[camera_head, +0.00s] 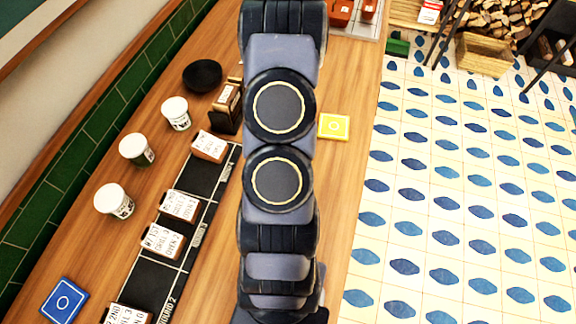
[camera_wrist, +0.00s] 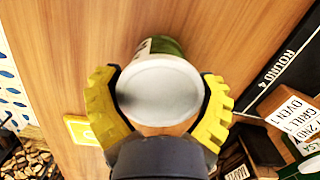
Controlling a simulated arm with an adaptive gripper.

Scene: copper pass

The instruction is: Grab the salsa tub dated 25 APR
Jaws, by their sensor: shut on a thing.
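My gripper (camera_wrist: 160,105) has yellow ribbed fingers closed on both sides of a tub (camera_wrist: 160,90) with a round white lid and a green side. I cannot read a date on it. In the head view my own arm hides the gripper and this tub. Three more white-lidded tubs stand in a row on the left of the counter: a near one (camera_head: 114,201), a middle one (camera_head: 137,150) with a green side, and a far one (camera_head: 176,113). Their prints are too small to read as dates. I cannot tell if the held tub touches the counter.
A black strip (camera_head: 153,282) carries several labelled wooden blocks (camera_head: 180,204). A black bowl (camera_head: 202,76) and a dark wooden holder (camera_head: 226,106) stand farther back. A yellow tile (camera_head: 333,126) and a blue tile (camera_head: 63,300) lie flat. Bare wood surrounds the held tub's far side.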

